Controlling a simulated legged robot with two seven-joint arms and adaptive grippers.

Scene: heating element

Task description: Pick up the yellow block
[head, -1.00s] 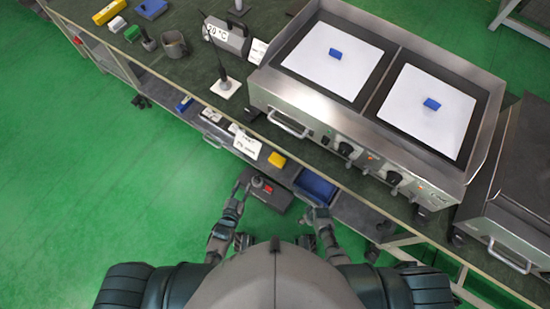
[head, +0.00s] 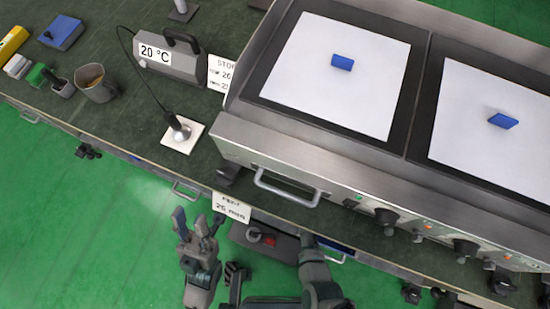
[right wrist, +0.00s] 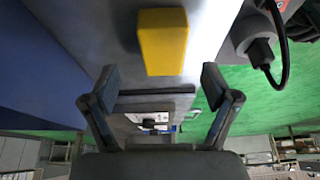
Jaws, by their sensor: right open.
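The yellow block (right wrist: 163,42) shows in the right wrist view, at the top centre on a grey surface. My right gripper (right wrist: 161,80) is open and empty. Its fingertips point toward the block, one to each side of it in the picture, and do not touch it. In the head view the block is hidden below the bench edge. There my right arm (head: 318,278) reaches toward the bench front, and its fingers cannot be made out. My left gripper (head: 196,224) is open and empty, with its fingers apart, over the green floor in front of the bench.
A steel griddle (head: 290,150) with two white sheets and blue blocks stands on the bench. A probe on a white base (head: 183,136), a 20 °C meter (head: 170,58) and a mug (head: 95,84) stand left of it. A black cable (right wrist: 282,40) hangs near the right gripper.

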